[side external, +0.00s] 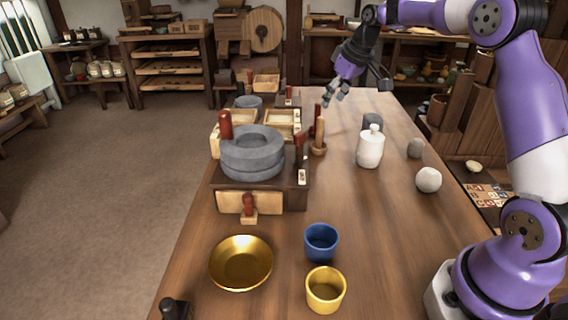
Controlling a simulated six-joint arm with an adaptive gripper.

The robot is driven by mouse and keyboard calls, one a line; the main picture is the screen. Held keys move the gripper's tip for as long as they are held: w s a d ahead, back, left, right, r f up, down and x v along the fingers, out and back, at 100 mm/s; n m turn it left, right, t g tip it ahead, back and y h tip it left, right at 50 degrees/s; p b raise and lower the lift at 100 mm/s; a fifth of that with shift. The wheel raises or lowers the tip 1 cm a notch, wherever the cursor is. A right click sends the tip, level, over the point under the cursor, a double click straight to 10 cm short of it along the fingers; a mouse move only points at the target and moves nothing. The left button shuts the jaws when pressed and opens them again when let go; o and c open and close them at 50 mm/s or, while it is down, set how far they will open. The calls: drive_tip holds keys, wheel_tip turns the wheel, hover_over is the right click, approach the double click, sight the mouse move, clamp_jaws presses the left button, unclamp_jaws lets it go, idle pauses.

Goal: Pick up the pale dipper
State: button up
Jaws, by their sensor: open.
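A pale wooden dipper (319,133) with an upright tan handle stands right of the stone quern, its lower end at a small brown round base (318,151). I cannot tell whether that base is its own cup or a separate holder. My gripper (333,97) is open and appears empty. It is in the air over the far part of the table, above and beyond the dipper in the picture, apart from it. Dark red upright handles stand close by, one behind the dipper (317,112) and one to its left (300,147).
The grey quern (252,154) sits on a dark wooden stand at left. A brass bowl (241,263), blue cup (321,242) and yellow cup (325,290) are in front.

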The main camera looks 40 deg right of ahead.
sight(320, 126)
drive_tip(key=x, duration=0.5)
drive_tip(key=shift+d, duration=0.2)
drive_tip(key=x, duration=0.5)
drive_tip(key=shift+a+f, duration=0.1)
drive_tip(key=shift+f, duration=0.3)
clamp_jaws()
